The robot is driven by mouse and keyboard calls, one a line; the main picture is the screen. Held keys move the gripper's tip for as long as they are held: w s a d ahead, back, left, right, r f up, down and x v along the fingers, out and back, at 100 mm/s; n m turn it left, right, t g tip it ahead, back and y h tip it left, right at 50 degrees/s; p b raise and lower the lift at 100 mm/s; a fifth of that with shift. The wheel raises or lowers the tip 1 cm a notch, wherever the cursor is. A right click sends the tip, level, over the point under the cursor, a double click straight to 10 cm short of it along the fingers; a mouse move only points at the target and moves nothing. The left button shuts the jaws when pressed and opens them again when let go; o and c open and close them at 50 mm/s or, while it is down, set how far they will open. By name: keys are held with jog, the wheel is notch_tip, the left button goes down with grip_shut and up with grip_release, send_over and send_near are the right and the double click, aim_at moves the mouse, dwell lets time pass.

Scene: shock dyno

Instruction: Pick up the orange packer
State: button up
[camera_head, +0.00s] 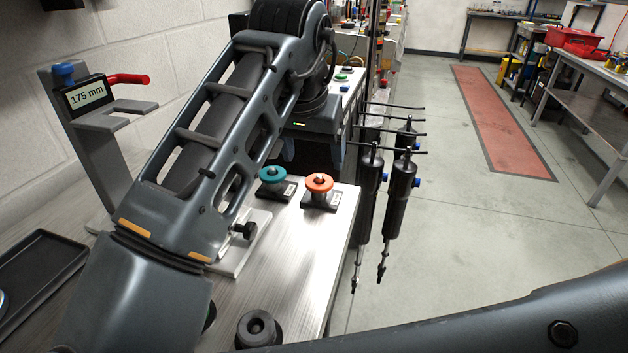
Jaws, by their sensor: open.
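The orange packer (319,183) is a round orange disc with a small metal centre. It sits on a black labelled base on the metal bench top, near the bench's right edge. My gripper (311,162) points down just behind the orange packer in the picture. Its jaws are apart, with nothing visible between them, and I cannot tell its exact height above the bench. My arm hides part of the bench to the left.
A teal disc (272,174) on a similar base stands just left of the orange packer. Black shock absorbers (400,185) hang beside the bench's right edge. A grey stand (88,140) with a "175 mm" display is at left. A black knob (258,328) is in front.

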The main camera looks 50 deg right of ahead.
aim_at(318, 178)
jog(key=x, duration=0.6)
jog(key=shift+d+f, duration=0.15)
jog(key=shift+f, duration=0.2)
jog(key=shift+c, duration=0.2)
jog(key=c, duration=1.1)
